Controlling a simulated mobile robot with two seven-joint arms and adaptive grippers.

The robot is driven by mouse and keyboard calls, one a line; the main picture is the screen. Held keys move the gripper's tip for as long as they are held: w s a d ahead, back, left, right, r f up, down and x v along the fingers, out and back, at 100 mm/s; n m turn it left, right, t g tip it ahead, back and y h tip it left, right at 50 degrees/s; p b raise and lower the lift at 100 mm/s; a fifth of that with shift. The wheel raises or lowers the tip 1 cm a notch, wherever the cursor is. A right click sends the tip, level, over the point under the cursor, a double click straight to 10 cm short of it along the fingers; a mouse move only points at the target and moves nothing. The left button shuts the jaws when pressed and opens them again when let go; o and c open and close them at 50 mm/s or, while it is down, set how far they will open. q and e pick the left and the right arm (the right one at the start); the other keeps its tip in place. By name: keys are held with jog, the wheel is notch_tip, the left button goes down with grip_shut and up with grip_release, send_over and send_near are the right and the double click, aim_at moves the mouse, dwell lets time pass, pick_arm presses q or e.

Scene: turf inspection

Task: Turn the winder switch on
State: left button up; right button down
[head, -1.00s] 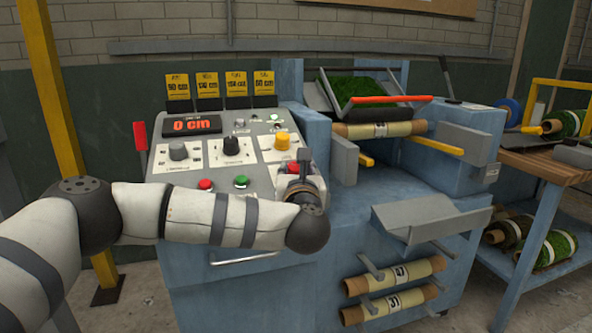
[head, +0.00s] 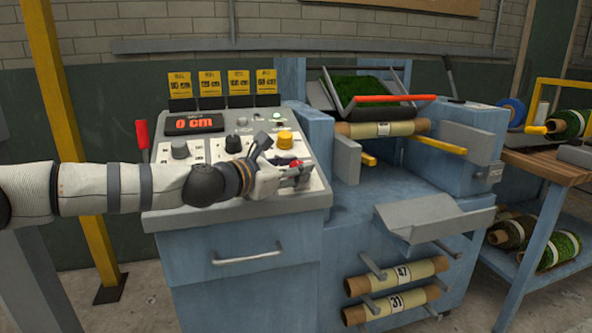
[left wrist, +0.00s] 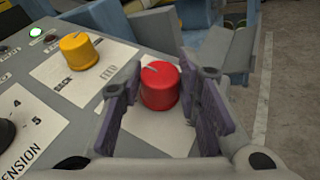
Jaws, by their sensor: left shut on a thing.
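The red knob (left wrist: 159,86) stands on a white plate at the right end of the control panel (head: 150,218). A pale mark on its top points away and slightly left in the left wrist view. Its label is hidden. My left gripper (left wrist: 158,80) has one finger on each side of the knob and is shut on it. In the head view the left gripper (head: 284,175) reaches in from the left, low over the panel, and the red knob (head: 298,168) shows partly between its fingers. My right gripper is not in view.
A yellow knob (left wrist: 80,53) stands close to the red one, with a lit green lamp (left wrist: 35,32) beyond. A display (head: 194,123) reads 0 cm. A grey tray (head: 430,214) juts out at the right.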

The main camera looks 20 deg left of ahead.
pick_arm(q)
jog(key=m, duration=0.1)
jog(key=m+g+h, duration=0.2)
jog(key=shift+w+a, duration=0.2)
jog(key=shift+a, duration=0.05)
jog(key=shift+w+f+m+g+h+b, duration=0.1)
jog(key=shift+m+g+h+b, duration=0.35)
jog(key=shift+m+g+h, duration=0.55)
jog(key=shift+f+m+g+h+b, duration=0.15)
jog(key=shift+m+g+h+b, duration=0.15)
jog(key=shift+m+g+b, duration=0.55)
jog(key=shift+r+m+g+h+b, duration=0.2)
jog(key=shift+m+g+b, duration=0.25)
jog(key=shift+g, duration=0.3)
jog(key=shift+r+m+g+h+b, duration=0.1)
jog(key=shift+m+g+h+b, duration=0.2)
jog(key=shift+g, duration=0.4)
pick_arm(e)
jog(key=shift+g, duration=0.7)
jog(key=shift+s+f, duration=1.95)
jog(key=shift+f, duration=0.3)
pick_arm(q)
jog(key=o, duration=1.1)
jog(key=shift+o, duration=0.2)
jog(key=shift+r, duration=0.1)
